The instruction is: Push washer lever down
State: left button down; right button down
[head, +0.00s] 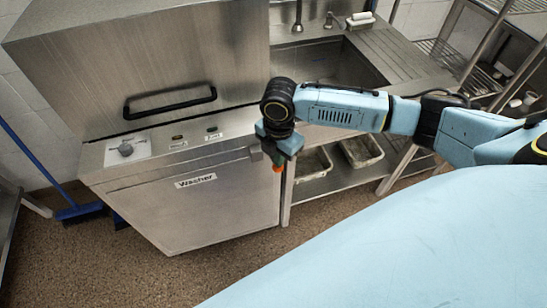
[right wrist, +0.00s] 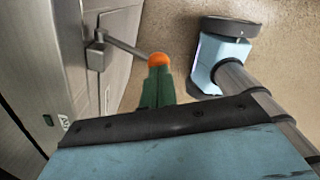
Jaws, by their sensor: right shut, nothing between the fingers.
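The steel washer (head: 215,205), with a "Washer" label on its front, stands at the left in the head view. In the right wrist view a grey metal lever (right wrist: 122,45) sticks out from a bracket on the washer's side. Its far end reaches the orange fingertip of my right gripper (right wrist: 158,62); I cannot tell whether they touch. In the head view my right gripper (head: 277,165) points down beside the washer's front right corner, shut and empty. The lever is hard to make out there. My left gripper is not in view.
A sink (head: 325,65) and a lower shelf with trays (head: 361,150) stand to the right. A blue broom (head: 80,211) is at the left. The floor in front is clear.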

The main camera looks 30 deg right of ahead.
notch_tip(320, 180, down, 7)
jog(key=b, duration=0.2)
jog(key=shift+s+f+b, duration=0.1)
jog(key=shift+f+b, duration=0.05)
jog(key=shift+b, duration=0.15)
dwell(0.8)
notch_tip(320, 180, up, 12)
jog(key=p, duration=1.3)
